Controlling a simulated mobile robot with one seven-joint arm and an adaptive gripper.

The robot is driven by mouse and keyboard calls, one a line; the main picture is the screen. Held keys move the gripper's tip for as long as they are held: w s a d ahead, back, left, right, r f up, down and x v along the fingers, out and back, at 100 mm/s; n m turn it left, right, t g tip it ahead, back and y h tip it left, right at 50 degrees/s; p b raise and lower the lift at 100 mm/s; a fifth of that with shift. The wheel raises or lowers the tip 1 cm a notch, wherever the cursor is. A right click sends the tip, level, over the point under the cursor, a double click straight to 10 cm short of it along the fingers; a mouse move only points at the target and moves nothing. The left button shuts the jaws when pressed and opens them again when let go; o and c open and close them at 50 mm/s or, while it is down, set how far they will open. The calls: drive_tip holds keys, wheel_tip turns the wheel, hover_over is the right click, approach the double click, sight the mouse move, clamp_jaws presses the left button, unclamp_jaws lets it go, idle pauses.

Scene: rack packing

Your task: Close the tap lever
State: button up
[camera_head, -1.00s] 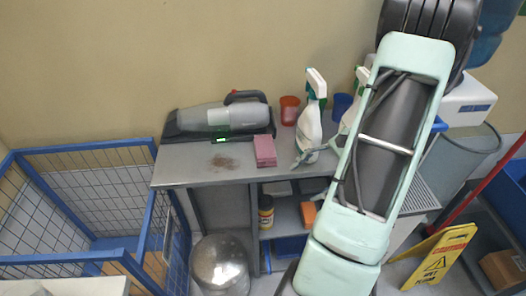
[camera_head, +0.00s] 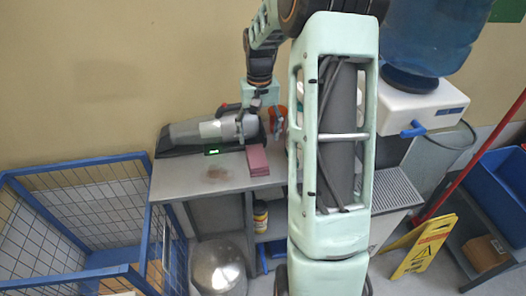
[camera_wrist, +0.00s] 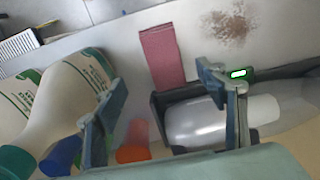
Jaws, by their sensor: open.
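The blue tap lever (camera_head: 413,130) sticks out from the front of the white water dispenser (camera_head: 425,103), under a large blue water bottle (camera_head: 430,35). It points sideways to the left and slightly down. My gripper (camera_head: 261,130) is open and empty over the back of the grey counter, well left of the lever, near the handheld vacuum. My arm stands between the gripper and the dispenser in the head view. In the wrist view my open fingers (camera_wrist: 165,108) spread above the counter; the tap lever does not show there.
White spray bottles (camera_wrist: 75,90) and an orange cup (camera_wrist: 133,154) stand close to my fingers. A yellow wet-floor sign (camera_head: 424,247) and red pole (camera_head: 470,165) stand at the right.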

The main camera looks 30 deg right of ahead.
sight(257, 155)
drive_tip(key=f, duration=0.2)
drive_tip(key=w+f, duration=0.1)
drive_tip(key=f, duration=0.4)
drive_tip(key=f+p, duration=0.1)
drive_tip(key=f, duration=0.1)
drive_tip(key=shift+s+a, duration=0.15)
drive_tip(key=shift+a, duration=0.2)
drive_tip(key=shift+f, duration=0.55)
drive_tip(key=c, duration=1.4)
drive_tip(key=shift+o, duration=0.2)
drive_tip(key=shift+r, duration=0.15)
